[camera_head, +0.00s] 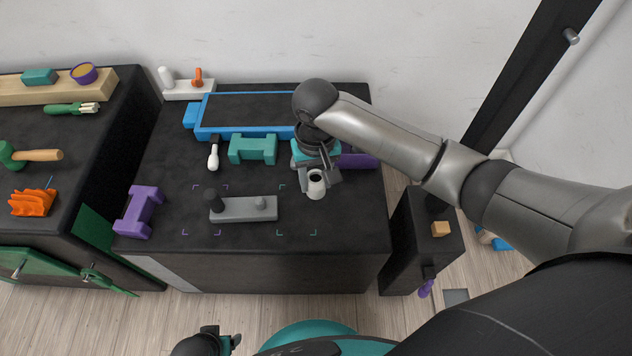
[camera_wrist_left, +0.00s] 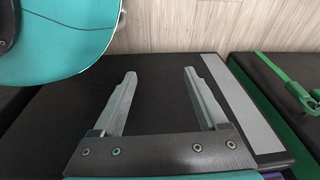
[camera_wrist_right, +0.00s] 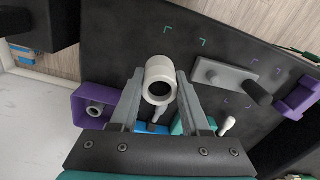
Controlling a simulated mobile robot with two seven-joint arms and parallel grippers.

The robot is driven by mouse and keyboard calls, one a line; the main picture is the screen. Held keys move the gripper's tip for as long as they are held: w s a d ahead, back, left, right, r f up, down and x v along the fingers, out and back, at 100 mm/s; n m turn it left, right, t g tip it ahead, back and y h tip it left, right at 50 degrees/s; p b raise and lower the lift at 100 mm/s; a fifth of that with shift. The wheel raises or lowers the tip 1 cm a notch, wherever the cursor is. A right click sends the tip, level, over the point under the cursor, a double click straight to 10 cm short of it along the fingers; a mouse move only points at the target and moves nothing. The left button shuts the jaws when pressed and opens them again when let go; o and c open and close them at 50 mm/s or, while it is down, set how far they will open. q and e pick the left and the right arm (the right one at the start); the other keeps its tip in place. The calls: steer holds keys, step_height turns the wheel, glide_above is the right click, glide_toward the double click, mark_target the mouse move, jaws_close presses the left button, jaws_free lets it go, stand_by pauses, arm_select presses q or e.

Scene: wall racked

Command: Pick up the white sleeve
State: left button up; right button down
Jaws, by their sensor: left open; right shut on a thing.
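The white sleeve (camera_head: 316,187) is a short hollow cylinder near the right part of the dark table. My right gripper (camera_wrist_right: 158,82) is shut on it, and the sleeve (camera_wrist_right: 160,72) sits between the fingertips with its open end facing the camera. In the head view my right gripper (camera_head: 319,177) hangs over the table, with the sleeve at its tips. I cannot tell how far the sleeve is above the surface. My left gripper (camera_wrist_left: 160,95) is open and empty, with dark surface and floor beyond it.
A grey plate with a dark post and knob (camera_head: 250,209) lies left of the sleeve. A teal block (camera_head: 253,149), a blue-framed tray (camera_head: 200,132) and a purple holder (camera_head: 358,158) stand behind. A purple bracket (camera_head: 139,212) is at the left edge. The table front is clear.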

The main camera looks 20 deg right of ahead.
mark_target(315, 177)
step_height(315, 177, up, 4)
steer(key=shift+r+p, duration=0.2)
steer(key=shift+p, duration=0.7)
arm_select(q)
steer(key=s+a+f, duration=0.3)
steer(key=s, duration=0.1)
steer(key=shift+s+a+f+p, duration=0.15)
steer(key=shift+s+a+p, duration=0.15)
steer(key=shift+p, duration=0.15)
arm_select(e)
steer(key=shift+r, duration=1)
